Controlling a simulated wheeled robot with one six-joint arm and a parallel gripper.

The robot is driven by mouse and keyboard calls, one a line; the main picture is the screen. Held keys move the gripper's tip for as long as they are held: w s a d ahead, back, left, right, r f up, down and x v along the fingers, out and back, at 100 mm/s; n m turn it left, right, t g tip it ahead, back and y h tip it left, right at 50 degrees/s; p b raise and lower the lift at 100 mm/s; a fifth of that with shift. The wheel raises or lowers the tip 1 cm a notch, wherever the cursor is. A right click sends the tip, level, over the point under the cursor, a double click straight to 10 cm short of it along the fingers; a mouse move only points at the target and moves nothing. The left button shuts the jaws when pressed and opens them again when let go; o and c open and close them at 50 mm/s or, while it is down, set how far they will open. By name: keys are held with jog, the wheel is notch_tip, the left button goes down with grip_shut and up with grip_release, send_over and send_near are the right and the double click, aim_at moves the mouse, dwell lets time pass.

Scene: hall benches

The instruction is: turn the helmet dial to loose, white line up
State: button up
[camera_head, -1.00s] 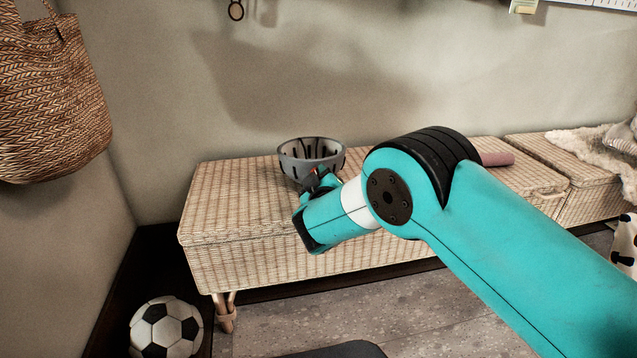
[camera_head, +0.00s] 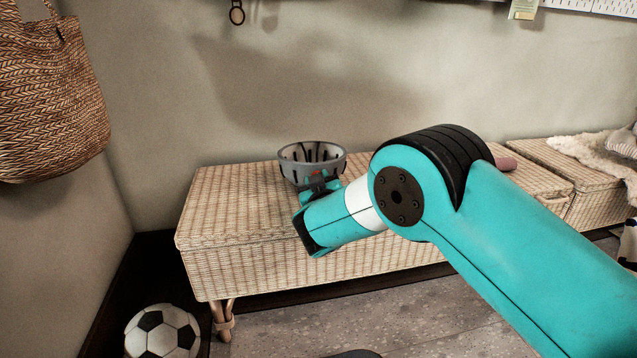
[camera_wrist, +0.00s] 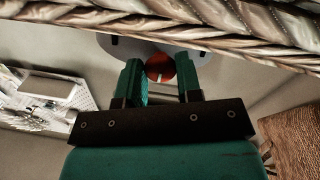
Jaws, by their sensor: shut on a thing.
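The helmet (camera_head: 298,168) is a grey, slotted bowl shape, open side up, on the left part of the wicker bench. Its red-orange dial (camera_wrist: 159,66) shows in the wrist view, on the helmet's grey side. My gripper (camera_wrist: 160,70) has one green finger on each side of the dial and is shut on it. A small pale mark shows low on the dial, but I cannot clearly tell which way its line points. In the head view my gripper (camera_head: 319,181) is at the helmet's near side and hides the dial's surroundings.
The wicker bench (camera_head: 225,215) has bare top left of the helmet. A woven bag (camera_head: 50,110) hangs at left, and a football (camera_head: 162,331) lies on the floor. A second bench carries a fleece (camera_head: 590,150).

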jog(key=shift+f, duration=0.1)
jog(key=o, duration=0.9)
jog(key=shift+s, duration=0.1)
jog(key=b+v, duration=0.1)
jog(key=v, duration=1.6)
jog(key=shift+s, duration=0.15)
